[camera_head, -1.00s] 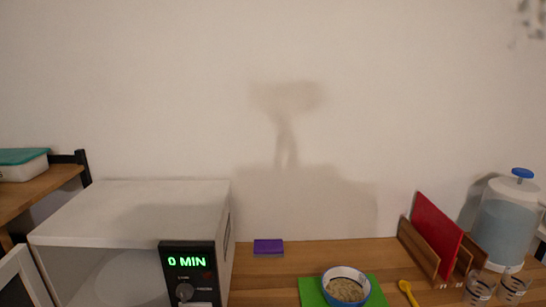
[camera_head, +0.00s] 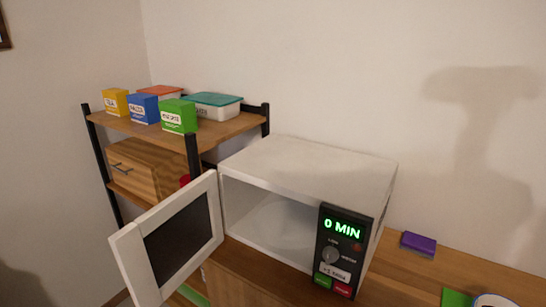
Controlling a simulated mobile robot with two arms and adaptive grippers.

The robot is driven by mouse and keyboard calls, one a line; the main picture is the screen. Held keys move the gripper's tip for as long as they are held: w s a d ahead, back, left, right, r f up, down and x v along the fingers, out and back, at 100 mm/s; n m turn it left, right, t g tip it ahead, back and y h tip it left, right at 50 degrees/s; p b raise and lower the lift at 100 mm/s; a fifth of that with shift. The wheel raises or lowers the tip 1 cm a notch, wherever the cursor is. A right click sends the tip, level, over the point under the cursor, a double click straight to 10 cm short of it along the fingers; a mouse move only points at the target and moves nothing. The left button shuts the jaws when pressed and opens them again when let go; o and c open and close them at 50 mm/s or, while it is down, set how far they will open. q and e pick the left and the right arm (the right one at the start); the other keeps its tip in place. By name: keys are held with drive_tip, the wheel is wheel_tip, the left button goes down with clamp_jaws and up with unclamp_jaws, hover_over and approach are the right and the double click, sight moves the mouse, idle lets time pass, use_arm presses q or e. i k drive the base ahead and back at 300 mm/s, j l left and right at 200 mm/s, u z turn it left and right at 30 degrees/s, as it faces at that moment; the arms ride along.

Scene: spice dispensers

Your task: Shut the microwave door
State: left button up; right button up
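The white microwave (camera_head: 310,165) stands on the wooden counter, right of the picture's middle. Its door (camera_head: 172,245) is wide open, swung out to the left and toward me, with a white frame around a dark window. The cavity shows a pale round plate (camera_head: 282,222) and otherwise looks empty. The black control panel (camera_head: 340,250) reads "0 MIN" in green. Neither of my grippers is in view.
A wood and black metal shelf (camera_head: 150,133) stands behind the door, bearing yellow, blue and green boxes (camera_head: 179,116) and lidded containers (camera_head: 213,105). A purple block (camera_head: 418,243) and part of a bowl (camera_head: 494,300) are on the counter (camera_head: 400,275) to the right.

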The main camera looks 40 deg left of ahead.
sight(155, 254)
drive_tip(key=j+z, duration=0.1)
drive_tip(key=j, duration=1.2)
drive_tip(key=j+z, duration=0.15)
drive_tip(key=j, duration=0.5)
drive_tip(key=k+j+z, duration=0.1)
drive_tip(key=j, duration=0.55)
drive_tip(key=k+j+z, duration=0.1)
drive_tip(key=j, duration=0.55)
